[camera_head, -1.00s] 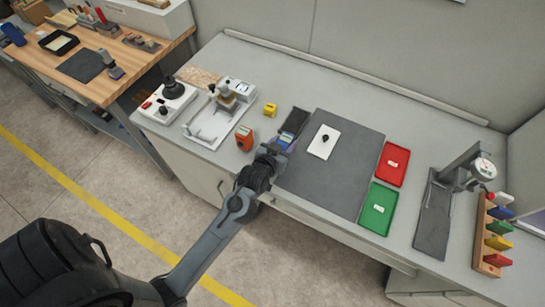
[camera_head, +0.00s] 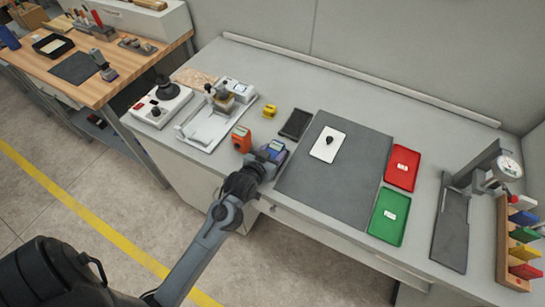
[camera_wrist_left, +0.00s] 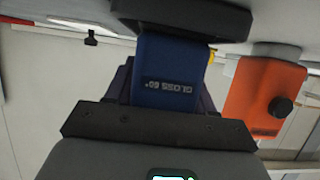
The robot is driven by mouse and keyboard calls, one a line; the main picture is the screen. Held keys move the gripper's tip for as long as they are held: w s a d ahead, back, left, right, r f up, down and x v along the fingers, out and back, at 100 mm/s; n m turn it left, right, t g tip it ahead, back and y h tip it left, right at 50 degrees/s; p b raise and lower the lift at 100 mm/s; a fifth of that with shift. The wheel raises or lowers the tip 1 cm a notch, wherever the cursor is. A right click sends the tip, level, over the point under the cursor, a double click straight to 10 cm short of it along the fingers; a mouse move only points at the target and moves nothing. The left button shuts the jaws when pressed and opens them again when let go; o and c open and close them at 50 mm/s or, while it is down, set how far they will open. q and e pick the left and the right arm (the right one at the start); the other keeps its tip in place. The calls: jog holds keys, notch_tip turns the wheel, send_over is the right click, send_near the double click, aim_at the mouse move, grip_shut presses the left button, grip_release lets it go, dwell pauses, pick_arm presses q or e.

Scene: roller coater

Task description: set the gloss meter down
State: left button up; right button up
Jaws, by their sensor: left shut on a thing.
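The blue gloss meter (camera_head: 273,150), marked "GLOSS 60°" in the left wrist view (camera_wrist_left: 170,72), is held in my left gripper (camera_head: 264,158). The gripper's dark fingers are shut on it, one on each side, in the wrist view. The meter is near the bench's front edge, just right of the orange device and left of the grey mat. I cannot tell whether its underside touches the bench. A dark rectangular pad (camera_head: 296,124) lies bare behind it to the right. My right gripper is in neither view.
The orange device (camera_head: 241,139) stands close beside the meter; its black knob shows in the wrist view (camera_wrist_left: 281,107). A yellow object (camera_head: 269,111) is behind. The grey mat (camera_head: 350,190) carries a white card (camera_head: 323,151). Red (camera_head: 402,168) and green (camera_head: 389,217) trays lie farther right.

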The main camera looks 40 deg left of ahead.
pick_arm(q)
jog(key=shift+r, duration=0.1)
jog(key=shift+f, duration=0.2)
jog(key=o, duration=1.3)
